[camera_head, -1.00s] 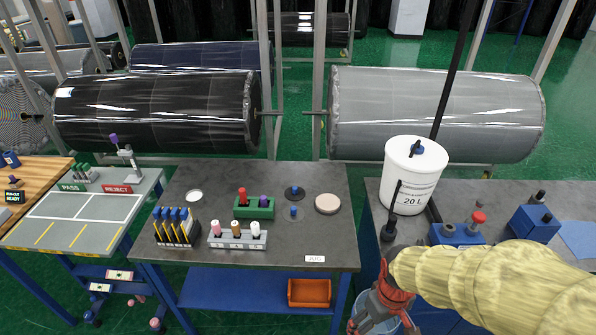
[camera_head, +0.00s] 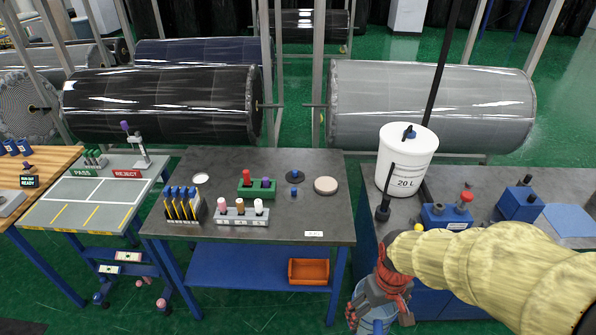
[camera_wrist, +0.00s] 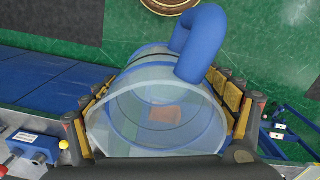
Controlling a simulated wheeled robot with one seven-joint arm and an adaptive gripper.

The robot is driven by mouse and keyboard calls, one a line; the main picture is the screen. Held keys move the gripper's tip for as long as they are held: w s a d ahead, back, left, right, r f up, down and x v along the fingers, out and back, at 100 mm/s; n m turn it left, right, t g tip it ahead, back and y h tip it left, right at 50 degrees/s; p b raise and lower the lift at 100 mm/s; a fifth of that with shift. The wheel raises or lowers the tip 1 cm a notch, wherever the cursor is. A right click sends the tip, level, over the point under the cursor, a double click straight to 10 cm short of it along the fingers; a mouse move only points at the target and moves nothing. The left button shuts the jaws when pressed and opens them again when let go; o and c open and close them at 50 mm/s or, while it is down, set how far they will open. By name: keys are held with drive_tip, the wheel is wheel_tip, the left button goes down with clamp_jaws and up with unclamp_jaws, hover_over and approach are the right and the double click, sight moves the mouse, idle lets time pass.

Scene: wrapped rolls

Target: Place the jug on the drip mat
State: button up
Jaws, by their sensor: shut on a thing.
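The jug (camera_head: 362,294) is clear and bluish, with a blue handle. My gripper (camera_head: 382,290) is shut on it in front of the gap between the dark middle table and the right bench, below their tops. In the wrist view the jug (camera_wrist: 150,118) fills the space between the fingers of my gripper (camera_wrist: 165,100), and its blue handle points up in the picture. A pale round disc (camera_head: 325,185) lies at the right of the dark table; I cannot tell if it is the drip mat. A small white label (camera_head: 314,234) lies at the table's front edge.
The dark table (camera_head: 270,222) holds a green block (camera_head: 257,188), a white-grey rack (camera_head: 240,218) and a pen holder (camera_head: 183,205). A white 20 L bucket (camera_head: 406,160) stands on the right bench. The table's front right is clear.

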drive_tip(key=shift+m, duration=0.7)
drive_tip(key=w, duration=0.2)
drive_tip(key=w+b, duration=0.1)
drive_tip(key=w, duration=0.3)
drive_tip(key=shift+w+f, duration=0.25)
drive_tip(key=w+f+b, duration=0.5)
drive_tip(key=f, duration=0.5)
drive_tip(key=w+f+m+b, duration=0.1)
drive_tip(key=w+f+b, duration=0.3)
drive_tip(key=f, duration=0.6)
drive_tip(key=shift+w+f+b, duration=0.2)
drive_tip(key=shift+w+b, duration=0.2)
drive_tip(key=shift+w, duration=0.6)
drive_tip(key=shift+a, duration=0.1)
